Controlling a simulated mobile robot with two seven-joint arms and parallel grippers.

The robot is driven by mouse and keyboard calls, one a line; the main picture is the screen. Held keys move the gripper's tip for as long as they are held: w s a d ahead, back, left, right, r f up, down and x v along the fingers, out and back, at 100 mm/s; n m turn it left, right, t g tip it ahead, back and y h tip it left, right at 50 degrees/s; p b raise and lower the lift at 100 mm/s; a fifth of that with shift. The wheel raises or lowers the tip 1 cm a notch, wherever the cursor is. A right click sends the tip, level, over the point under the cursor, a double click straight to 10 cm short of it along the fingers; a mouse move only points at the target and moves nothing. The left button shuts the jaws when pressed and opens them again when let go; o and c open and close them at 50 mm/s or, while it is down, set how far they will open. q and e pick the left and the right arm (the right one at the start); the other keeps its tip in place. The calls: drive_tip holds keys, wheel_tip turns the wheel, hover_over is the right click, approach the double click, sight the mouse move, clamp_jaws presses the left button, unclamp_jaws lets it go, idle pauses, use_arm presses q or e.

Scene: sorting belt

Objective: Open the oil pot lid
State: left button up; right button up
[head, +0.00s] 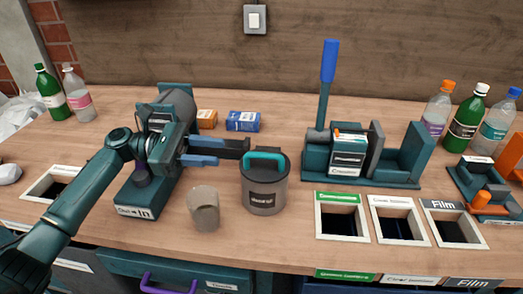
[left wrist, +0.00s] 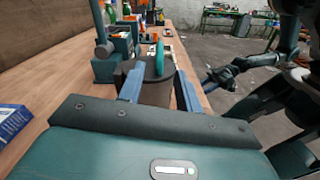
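The oil pot (head: 265,197) is a dark grey cylinder with a label, upright on the wooden counter. Its lid (head: 281,163) is on, with a teal handle (head: 265,156) standing up from it. My left gripper (head: 232,153) is open, left of and close to the lid, with its fingers pointing at the handle. In the left wrist view the pot (left wrist: 157,92) and its teal handle (left wrist: 160,56) show between the two blue-padded fingers, with nothing gripped. A dark gripper, apparently my right one (left wrist: 221,76), shows off the counter's side; its fingers are too small to judge.
A beige cup (head: 204,210) stands just left of the pot. Blue (head: 243,121) and orange (head: 207,118) boxes lie behind. A teal press with a blue lever (head: 328,62) stands to the right, behind the sorting openings (head: 341,222). Bottles (head: 466,118) stand far right.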

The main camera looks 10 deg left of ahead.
sight(260, 155)
use_arm(q)
drive_tip(key=d+p, duration=0.1)
drive_tip(key=d, duration=1)
drive_tip(key=shift+c, duration=0.4)
clamp_jaws()
drive_tip(key=shift+a, duration=0.1)
